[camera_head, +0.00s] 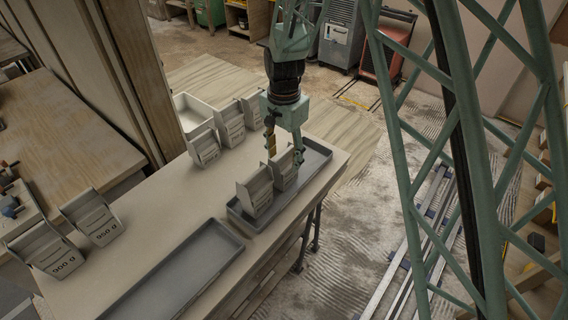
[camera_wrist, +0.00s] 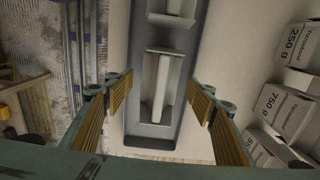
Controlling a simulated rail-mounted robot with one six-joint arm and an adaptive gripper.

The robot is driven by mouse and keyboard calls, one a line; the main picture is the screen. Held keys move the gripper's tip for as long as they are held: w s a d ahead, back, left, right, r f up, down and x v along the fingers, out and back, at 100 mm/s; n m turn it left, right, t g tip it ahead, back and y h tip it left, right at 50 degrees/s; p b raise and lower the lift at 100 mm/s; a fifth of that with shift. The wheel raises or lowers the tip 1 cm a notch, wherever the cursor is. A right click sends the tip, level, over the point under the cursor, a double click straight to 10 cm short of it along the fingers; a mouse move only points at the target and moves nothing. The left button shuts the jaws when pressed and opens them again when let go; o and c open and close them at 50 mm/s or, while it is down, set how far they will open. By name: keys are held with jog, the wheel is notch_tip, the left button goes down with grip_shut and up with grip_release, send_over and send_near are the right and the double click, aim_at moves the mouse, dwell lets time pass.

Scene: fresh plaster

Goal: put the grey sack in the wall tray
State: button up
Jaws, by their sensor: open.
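Two pale grey sacks stand in a long grey tray (camera_head: 318,158) on the bench. The farther sack (camera_head: 284,171) is at my gripper (camera_head: 284,150); the nearer sack (camera_head: 255,191) is beside it. In the wrist view, my gripper (camera_wrist: 160,110) is open, with one sack (camera_wrist: 160,88) seen from above between its fingers. It looks free of both fingers. Another sack (camera_wrist: 174,8) shows at the top edge. A second grey tray (camera_head: 178,275) lies empty in front. All the sacks look similarly pale, so I cannot tell which is the grey one, nor which tray is the wall tray.
Labelled sacks stand behind the occupied tray (camera_head: 230,124), near a pale open box (camera_head: 190,112). Two more labelled sacks (camera_head: 47,251) (camera_head: 93,218) stand at the left. The bench has bare space (camera_head: 150,215) between. A green lattice column (camera_head: 455,150) crosses the right side.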

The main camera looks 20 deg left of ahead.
notch_tip(320, 180, up, 6)
jog(key=shift+r+p, duration=0.25)
jog(key=shift+p, duration=0.1)
